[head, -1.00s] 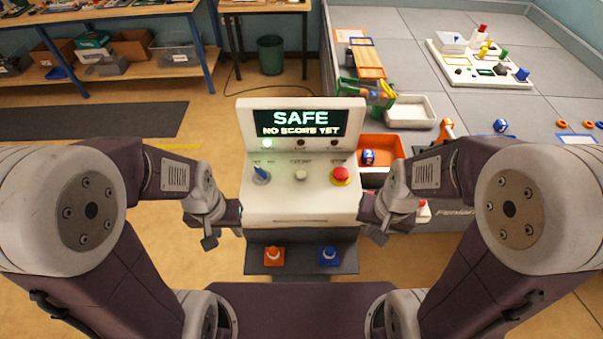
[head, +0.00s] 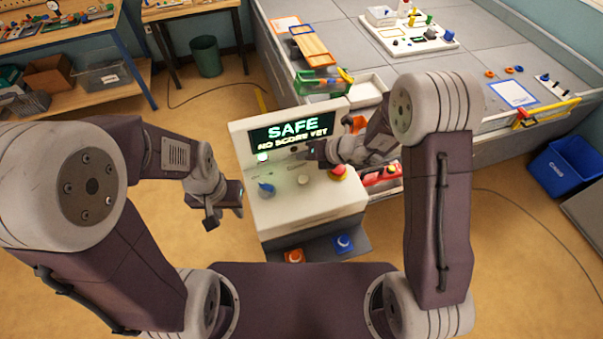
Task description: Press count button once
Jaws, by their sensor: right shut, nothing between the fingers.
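The console (head: 280,214) has a screen (head: 292,132) reading "SAFE NO SCORE YET". On its sloping panel are a blue knob (head: 266,189) at left, a pale round button (head: 304,180) in the middle and a red button with a yellow collar (head: 338,172) at right. The middle button appears to be the count button; its label is too small to read. My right gripper (head: 308,152) is shut and empty, above the upper panel and behind the pale button in the picture, apart from it. My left gripper (head: 226,207) hangs left of the console; its jaw gap is unclear.
An orange button (head: 294,256) and a blue button (head: 344,243) sit on the console's low front shelf. A grey table (head: 345,45) with trays and parts stands behind and right. A blue bin (head: 567,168) is on the floor at right. Floor left of the console is clear.

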